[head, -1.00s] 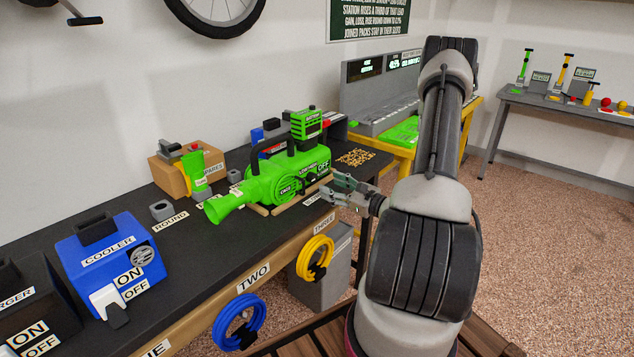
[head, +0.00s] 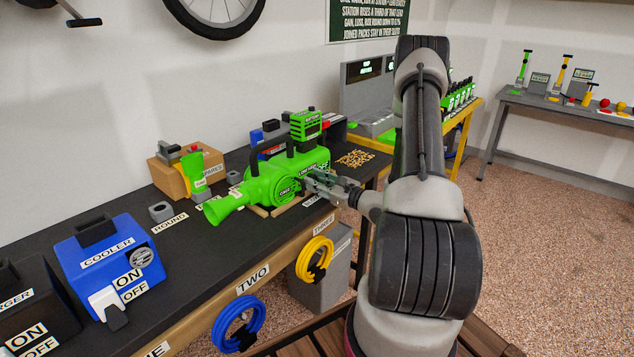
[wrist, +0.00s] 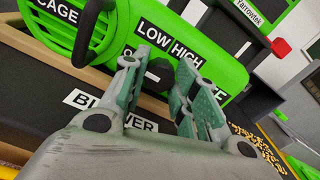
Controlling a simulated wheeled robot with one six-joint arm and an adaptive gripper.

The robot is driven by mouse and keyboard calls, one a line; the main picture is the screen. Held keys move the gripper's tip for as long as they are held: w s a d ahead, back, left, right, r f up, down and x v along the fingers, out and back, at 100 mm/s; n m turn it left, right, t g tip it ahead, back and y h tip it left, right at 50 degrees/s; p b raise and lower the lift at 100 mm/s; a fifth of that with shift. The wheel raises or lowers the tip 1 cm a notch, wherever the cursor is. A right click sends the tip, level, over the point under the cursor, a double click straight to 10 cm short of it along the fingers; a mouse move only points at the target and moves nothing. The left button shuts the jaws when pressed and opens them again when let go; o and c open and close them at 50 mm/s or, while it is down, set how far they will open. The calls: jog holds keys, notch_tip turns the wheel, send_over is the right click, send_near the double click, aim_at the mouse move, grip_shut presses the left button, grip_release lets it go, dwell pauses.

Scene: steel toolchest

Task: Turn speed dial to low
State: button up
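The green blower (head: 300,165) lies on its side stand on the black bench, its nozzle to the left. In the wrist view its body (wrist: 215,65) carries a LOW HIGH label, with an OFF label partly hidden behind my fingers. A black dial (wrist: 160,73) sits just under the LOW HIGH label. My gripper (head: 308,180) is at the blower's front side. In the wrist view my gripper's fingers (wrist: 158,75) are apart, one on each side of the dial. I cannot tell whether they touch it. The dial is hidden in the head view.
The blower's black handle (wrist: 88,30) and round CAGE grille stand left of my fingers. A battery pack (head: 306,125) sits on top of the blower. A blue cooler (head: 110,255) stands farther left. Yellow (head: 314,258) and blue coils hang on the bench front.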

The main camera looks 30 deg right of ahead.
jog(key=shift+m, duration=2.9)
jog(key=shift+d, duration=0.1)
jog(key=o, duration=1)
jog(key=v, duration=1.2)
jog(key=shift+c, duration=0.3)
